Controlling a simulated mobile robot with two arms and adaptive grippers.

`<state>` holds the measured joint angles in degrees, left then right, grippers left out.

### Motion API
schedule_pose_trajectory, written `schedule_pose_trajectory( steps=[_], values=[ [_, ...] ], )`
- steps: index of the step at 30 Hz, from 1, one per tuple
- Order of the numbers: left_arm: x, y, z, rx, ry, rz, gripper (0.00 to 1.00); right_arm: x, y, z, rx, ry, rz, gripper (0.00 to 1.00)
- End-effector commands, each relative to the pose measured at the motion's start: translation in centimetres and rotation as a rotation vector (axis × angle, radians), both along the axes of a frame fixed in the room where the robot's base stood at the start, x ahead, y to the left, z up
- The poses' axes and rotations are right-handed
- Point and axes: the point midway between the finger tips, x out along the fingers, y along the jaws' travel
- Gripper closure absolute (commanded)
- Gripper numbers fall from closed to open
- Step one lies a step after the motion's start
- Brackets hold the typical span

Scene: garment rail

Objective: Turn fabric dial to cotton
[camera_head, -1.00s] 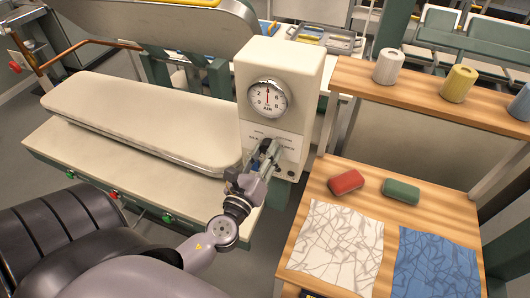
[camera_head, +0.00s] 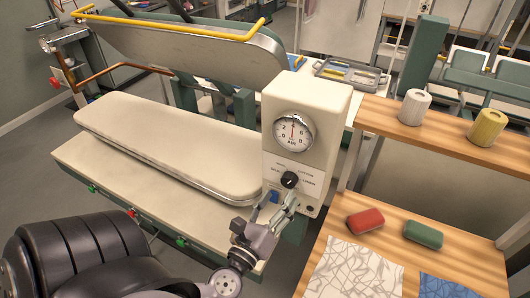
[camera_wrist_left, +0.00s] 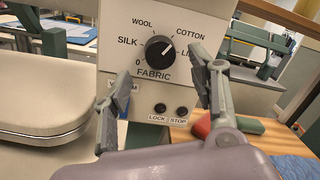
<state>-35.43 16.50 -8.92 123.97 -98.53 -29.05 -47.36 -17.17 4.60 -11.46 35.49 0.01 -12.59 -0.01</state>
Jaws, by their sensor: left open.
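The fabric dial (camera_wrist_left: 158,48) is a round black knob on the white control box (camera_head: 307,110). It also shows in the head view (camera_head: 290,180). In the left wrist view its light mark points up and right, towards the cotton label (camera_wrist_left: 190,34); the exact setting is hard to read. My left gripper (camera_head: 281,200) is just below the dial in the head view. In the left wrist view my left gripper (camera_wrist_left: 158,90) has its fingers spread wide, one at each side below the dial, with nothing between them. My right gripper is not in view.
The air gauge (camera_head: 294,132) sits above the dial. Lock and stop buttons (camera_wrist_left: 170,110) sit below it. The padded pressing board (camera_head: 170,145) is left of the box. A wooden table (camera_head: 460,250) with red (camera_head: 365,221) and green (camera_head: 423,234) blocks is right.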

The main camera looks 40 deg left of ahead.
Motion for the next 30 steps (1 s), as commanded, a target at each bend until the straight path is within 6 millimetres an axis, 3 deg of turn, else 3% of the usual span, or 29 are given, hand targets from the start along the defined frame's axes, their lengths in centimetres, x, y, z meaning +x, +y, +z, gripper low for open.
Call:
schedule_pose_trajectory(
  steps=[6,12,30],
  values=[
    [-4.4,-0.9,-0.5,0.001,0.005,-0.002,0.46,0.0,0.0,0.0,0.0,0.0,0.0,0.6],
    [-6.6,-1.4,-0.6,0.0,0.002,-0.001,0.46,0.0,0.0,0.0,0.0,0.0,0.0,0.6],
    [-7.0,-1.4,-0.6,0.0,-0.001,0.0,0.46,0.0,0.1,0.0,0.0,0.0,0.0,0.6]
  ],
)
